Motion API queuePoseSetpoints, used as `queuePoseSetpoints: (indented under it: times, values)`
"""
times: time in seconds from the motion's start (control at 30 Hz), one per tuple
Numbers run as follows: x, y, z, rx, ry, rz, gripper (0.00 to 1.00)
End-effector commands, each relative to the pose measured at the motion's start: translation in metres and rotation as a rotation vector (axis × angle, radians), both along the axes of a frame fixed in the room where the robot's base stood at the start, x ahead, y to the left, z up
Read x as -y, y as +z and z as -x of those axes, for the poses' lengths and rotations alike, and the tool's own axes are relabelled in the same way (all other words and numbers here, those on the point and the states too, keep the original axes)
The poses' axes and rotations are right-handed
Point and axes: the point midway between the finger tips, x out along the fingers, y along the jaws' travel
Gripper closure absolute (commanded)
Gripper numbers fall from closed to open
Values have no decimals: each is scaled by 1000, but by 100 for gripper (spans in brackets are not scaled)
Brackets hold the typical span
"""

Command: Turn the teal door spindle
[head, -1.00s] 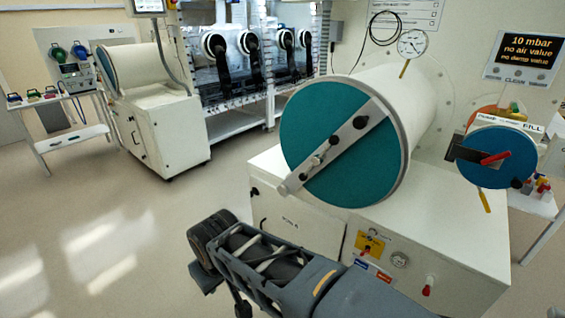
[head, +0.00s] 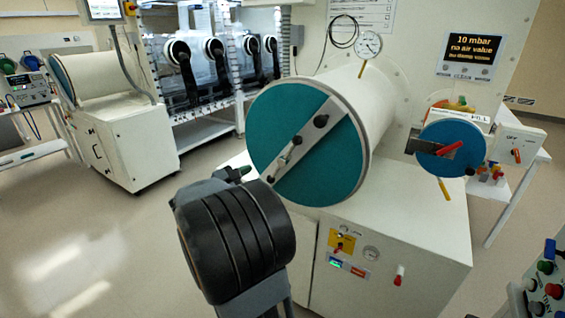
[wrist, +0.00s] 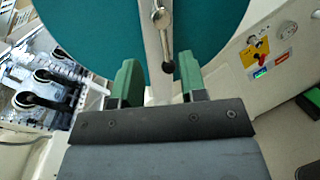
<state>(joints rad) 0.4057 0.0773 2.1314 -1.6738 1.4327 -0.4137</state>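The large teal round door (head: 265,115) closes the white cylinder, with a pale bar (head: 305,137) running diagonally across it. The door spindle (head: 290,151), a small metal handle with dark knobs, sits at the bar's middle. In the wrist view the spindle (wrist: 160,22) shows at the top centre, its black knob end (wrist: 168,67) hanging down between and beyond the fingertips. My gripper (wrist: 158,80) is open, its two green fingers apart with the bar behind the gap. Nothing is visibly held. In the head view my wrist hides most of the gripper and the door's lower left edge.
Below the large door is a white cabinet (head: 400,245) with a small control panel. A gauge (head: 368,44) is above. Another white unit (head: 120,130) stands left. The floor at left is clear.

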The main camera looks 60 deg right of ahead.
Motion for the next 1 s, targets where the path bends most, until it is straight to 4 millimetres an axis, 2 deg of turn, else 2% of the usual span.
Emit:
queuePoseSetpoints:
  times: [0.4,0.6,0.8,1.0]
  values:
    - [76,1,20,-1,-5,0,61]
    - [104,1,25,-1,-2,0,61]
    - [120,1,29,0,0,1,61]
    - [124,0,30,0,0,0,61]
